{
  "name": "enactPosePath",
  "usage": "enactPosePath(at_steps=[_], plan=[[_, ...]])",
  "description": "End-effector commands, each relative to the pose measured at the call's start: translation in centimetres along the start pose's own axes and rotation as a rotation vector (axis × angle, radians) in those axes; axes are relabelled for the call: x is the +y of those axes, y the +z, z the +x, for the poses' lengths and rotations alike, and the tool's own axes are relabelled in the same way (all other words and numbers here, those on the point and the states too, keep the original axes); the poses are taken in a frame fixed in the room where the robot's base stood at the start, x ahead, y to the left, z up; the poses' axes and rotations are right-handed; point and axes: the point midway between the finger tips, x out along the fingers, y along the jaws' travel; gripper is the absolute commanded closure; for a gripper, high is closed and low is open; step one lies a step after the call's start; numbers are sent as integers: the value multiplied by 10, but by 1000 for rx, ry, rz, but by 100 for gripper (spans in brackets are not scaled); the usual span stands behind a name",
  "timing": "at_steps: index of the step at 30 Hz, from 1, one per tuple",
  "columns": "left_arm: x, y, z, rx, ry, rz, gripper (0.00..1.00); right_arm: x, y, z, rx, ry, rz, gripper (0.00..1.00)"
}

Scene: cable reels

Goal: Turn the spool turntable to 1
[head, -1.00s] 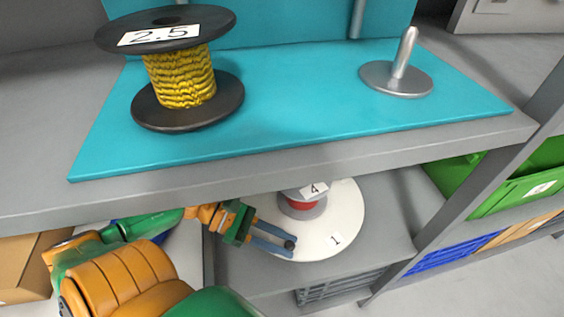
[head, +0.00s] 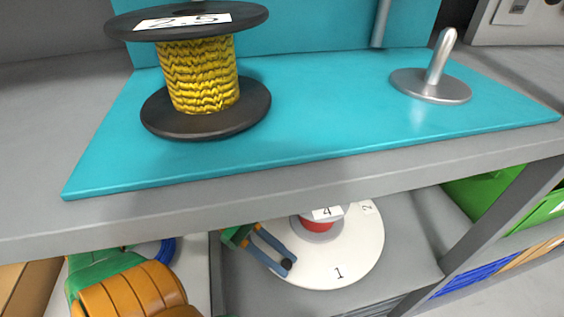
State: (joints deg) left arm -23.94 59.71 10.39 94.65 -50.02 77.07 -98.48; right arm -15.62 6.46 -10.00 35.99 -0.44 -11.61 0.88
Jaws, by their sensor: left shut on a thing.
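The spool turntable (head: 352,263) is a white disc on the lower shelf, partly hidden under the upper shelf. Its label 1 (head: 339,273) faces the front, and a label 2 (head: 367,207) shows at its right rear. A red spool (head: 318,224) with a grey flange and a label 4 stands on it. My left gripper (head: 284,267) is at the disc's left front edge, its blue fingers shut on a small dark knob (head: 287,264). My right gripper is not in view.
The upper shelf (head: 300,188) overhangs the turntable. On it, a teal board (head: 320,120) carries a black reel of yellow cable (head: 203,80) labelled 2.5 and an empty metal peg (head: 437,70). Green and blue bins (head: 490,190) stand at the right.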

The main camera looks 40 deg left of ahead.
Motion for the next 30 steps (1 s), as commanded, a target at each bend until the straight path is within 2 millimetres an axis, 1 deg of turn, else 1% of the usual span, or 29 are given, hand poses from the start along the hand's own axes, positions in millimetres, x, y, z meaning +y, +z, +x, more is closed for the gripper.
enactPosePath(at_steps=[13,14,15,16,17,26,28,30], plan=[[0,-1,0,2,-4,1,100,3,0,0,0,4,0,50],[0,-1,0,2,-4,1,65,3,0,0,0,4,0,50],[0,-1,0,2,-4,1,55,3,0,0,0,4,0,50],[0,-1,0,1,-4,1,46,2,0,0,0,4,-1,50],[0,-1,0,1,-3,1,42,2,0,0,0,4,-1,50],[0,0,-3,1,-2,0,42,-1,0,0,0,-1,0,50],[0,-1,-13,2,-1,0,42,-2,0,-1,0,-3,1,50],[0,-1,-29,4,0,-2,42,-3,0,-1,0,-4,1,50]])
